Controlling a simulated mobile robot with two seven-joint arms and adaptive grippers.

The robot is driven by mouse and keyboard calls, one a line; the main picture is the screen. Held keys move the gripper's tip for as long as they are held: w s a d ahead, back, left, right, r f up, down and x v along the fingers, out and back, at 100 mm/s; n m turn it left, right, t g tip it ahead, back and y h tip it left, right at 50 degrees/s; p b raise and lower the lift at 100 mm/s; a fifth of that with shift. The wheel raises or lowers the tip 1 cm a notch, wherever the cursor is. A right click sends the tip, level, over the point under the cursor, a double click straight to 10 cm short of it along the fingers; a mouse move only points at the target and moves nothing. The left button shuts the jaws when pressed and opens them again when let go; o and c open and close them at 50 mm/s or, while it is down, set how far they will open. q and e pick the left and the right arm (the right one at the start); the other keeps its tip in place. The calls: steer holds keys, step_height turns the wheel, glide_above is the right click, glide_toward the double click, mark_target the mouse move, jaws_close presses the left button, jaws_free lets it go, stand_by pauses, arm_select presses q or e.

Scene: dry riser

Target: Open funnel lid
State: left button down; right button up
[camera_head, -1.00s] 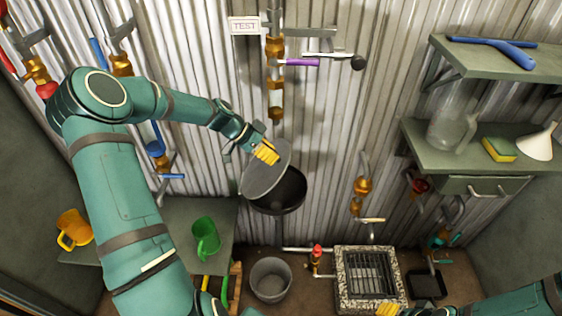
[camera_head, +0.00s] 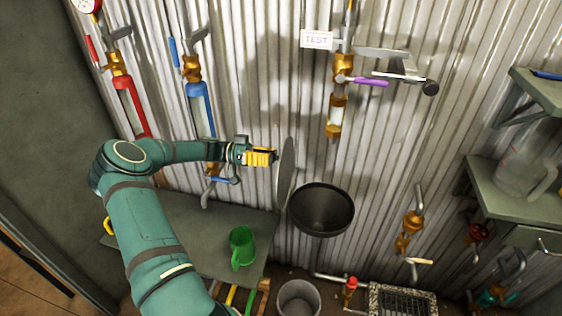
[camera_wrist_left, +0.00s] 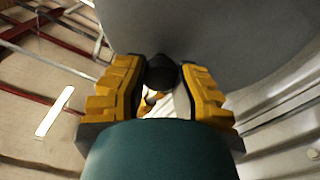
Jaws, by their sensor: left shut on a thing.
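The black funnel (camera_head: 322,209) stands against the corrugated wall, and its round mouth is uncovered. The grey disc-shaped funnel lid (camera_head: 286,172) stands nearly upright, edge-on to the head camera, at the left of the funnel's rim. My left gripper (camera_head: 272,157) is on the lid's left side, its yellow fingers at the lid's face. In the left wrist view the yellow fingers (camera_wrist_left: 160,92) are closed around a small dark knob (camera_wrist_left: 161,72), and the lid (camera_wrist_left: 215,38) fills the upper part. My right gripper is out of view.
A green mug (camera_head: 242,247) stands on the shelf (camera_head: 200,235) below my left arm. A grey bucket (camera_head: 299,300) is on the floor below the funnel. Pipes with a purple-handled valve (camera_head: 365,82) hang above the funnel. Shelves (camera_head: 505,195) stick out at the right.

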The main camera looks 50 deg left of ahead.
arm_select(q)
steer(key=shift+s+a+f+t+h+b, duration=0.15)
steer(key=shift+s+a+f+h+b, duration=0.15)
steer(key=shift+s+a+h, duration=0.15)
steer(key=shift+s+a+f+t+h+b, duration=0.15)
steer(key=shift+s+a+f+h, duration=0.15)
steer(key=shift+a, duration=0.25)
steer(key=shift+w, duration=0.1)
steer(key=c, duration=0.6)
jaws_free()
steer(key=shift+r, duration=0.1)
steer(key=v, duration=1.2)
